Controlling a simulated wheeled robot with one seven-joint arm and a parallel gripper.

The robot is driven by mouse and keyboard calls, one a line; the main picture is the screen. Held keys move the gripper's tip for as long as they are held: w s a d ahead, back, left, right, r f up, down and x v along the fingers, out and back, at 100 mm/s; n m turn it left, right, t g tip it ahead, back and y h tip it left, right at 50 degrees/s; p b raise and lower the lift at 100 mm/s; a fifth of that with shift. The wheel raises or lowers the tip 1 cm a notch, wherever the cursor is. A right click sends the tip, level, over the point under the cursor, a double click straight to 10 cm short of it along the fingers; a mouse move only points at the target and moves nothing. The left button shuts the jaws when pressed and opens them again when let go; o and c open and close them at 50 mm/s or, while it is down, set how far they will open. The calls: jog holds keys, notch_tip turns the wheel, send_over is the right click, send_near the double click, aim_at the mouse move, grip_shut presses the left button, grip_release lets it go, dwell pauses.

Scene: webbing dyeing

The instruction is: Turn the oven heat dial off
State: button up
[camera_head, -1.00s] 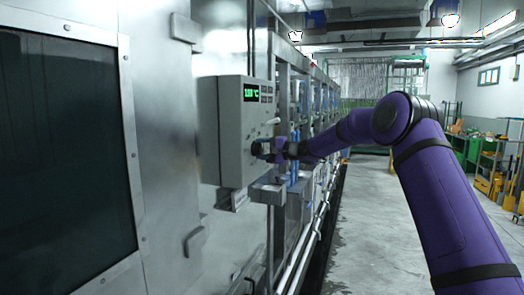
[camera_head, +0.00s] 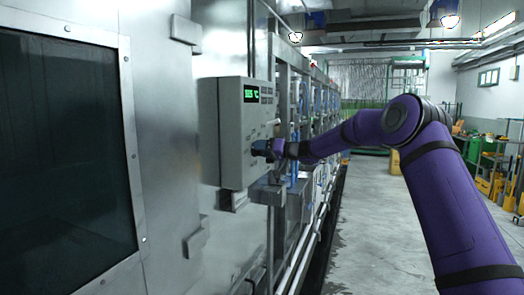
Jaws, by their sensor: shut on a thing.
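A grey control box (camera_head: 229,150) is mounted on the side of the large metal oven. Its green display (camera_head: 251,94) shows a reading in °C; the digits are too small to read surely. My gripper (camera_head: 259,148) is at the right face of the box, on its lower half. It is shut on the heat dial there. The dial itself is mostly hidden behind the fingers. A light-coloured lever or knob (camera_head: 273,122) sticks out from the same face just above my gripper.
The oven wall with a dark window (camera_head: 65,150) fills the left. Metal framework and pipes (camera_head: 305,215) run behind the box. The concrete aisle (camera_head: 375,235) on the right is clear. Green and yellow equipment (camera_head: 490,165) stands at the far right.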

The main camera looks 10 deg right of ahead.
jog(key=shift+f+n, duration=0.1)
jog(key=shift+n, duration=2.2)
jog(key=o, duration=0.9)
jog(key=shift+s, duration=0.1)
jog(key=shift+d, duration=0.1)
jog(key=v, duration=1)
jog(key=shift+s+d, duration=0.2)
jog(key=shift+d, duration=0.05)
